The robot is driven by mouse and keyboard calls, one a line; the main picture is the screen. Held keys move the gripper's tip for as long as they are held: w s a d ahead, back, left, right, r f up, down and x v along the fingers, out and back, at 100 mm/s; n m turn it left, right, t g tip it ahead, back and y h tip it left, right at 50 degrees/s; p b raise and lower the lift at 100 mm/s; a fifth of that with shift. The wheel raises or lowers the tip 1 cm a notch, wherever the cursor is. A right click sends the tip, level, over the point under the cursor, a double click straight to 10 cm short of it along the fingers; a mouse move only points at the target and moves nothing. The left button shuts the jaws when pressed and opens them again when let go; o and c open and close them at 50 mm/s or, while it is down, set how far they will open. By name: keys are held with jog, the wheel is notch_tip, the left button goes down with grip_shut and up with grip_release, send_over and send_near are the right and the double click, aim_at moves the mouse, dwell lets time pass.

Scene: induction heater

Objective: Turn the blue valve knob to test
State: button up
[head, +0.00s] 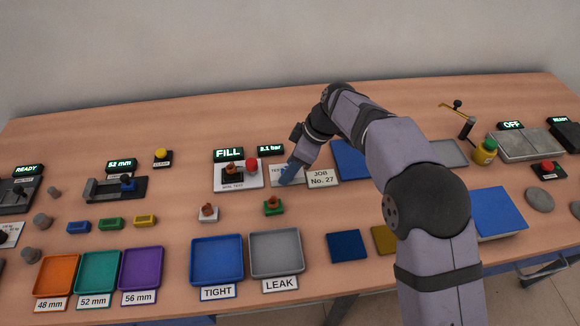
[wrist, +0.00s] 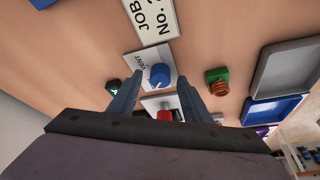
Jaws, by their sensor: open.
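The blue valve knob (wrist: 159,76) is round, with a pale mark on it, and sits on a white plate (wrist: 136,64) lettered "VENT" in the wrist view. My gripper (wrist: 157,84) is open, with one finger on each side of the knob and gaps visible between them. I cannot tell how far above the knob the fingertips are. In the head view my gripper (head: 287,175) points down over the plate (head: 275,170), whose visible lettering starts with "TE". There the gripper largely hides the knob, so its pointing direction is unclear.
Left of the plate stands a leak-test fixture (head: 226,186) with a red knob (head: 251,165). Displays read "FILL" (head: 228,155) and "2.1 bar" (head: 270,150). A "JOB No. 27" card (head: 322,178) lies right. TIGHT (head: 217,260) and LEAK (head: 275,253) trays sit in front.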

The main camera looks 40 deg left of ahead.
aim_at(300, 180)
jog(key=v, duration=0.7)
jog(key=shift+b, duration=0.35)
jog(key=shift+f, duration=0.1)
jog(key=w+d+r+m+h+p, duration=0.15)
jog(key=d+r+m+p, duration=0.35)
jog(key=d, duration=0.9)
jog(key=d+r+m+h+p, duration=0.15)
jog(key=d+m+p, duration=0.35)
jog(key=d, duration=0.9)
jog(key=s+d+f+m+t, duration=0.1)
jog(key=s+d+f+m, duration=0.1)
jog(key=s+d+m, duration=0.4)
jog(key=s+d+f+m+h+p, duration=0.1)
jog(key=s+d+m, duration=0.4)
jog(key=d, duration=0.6)
jog(key=shift+s+d+f+m+t, duration=0.35)
jog(key=shift+s+f, duration=0.25)
jog(key=shift+s, duration=0.45)
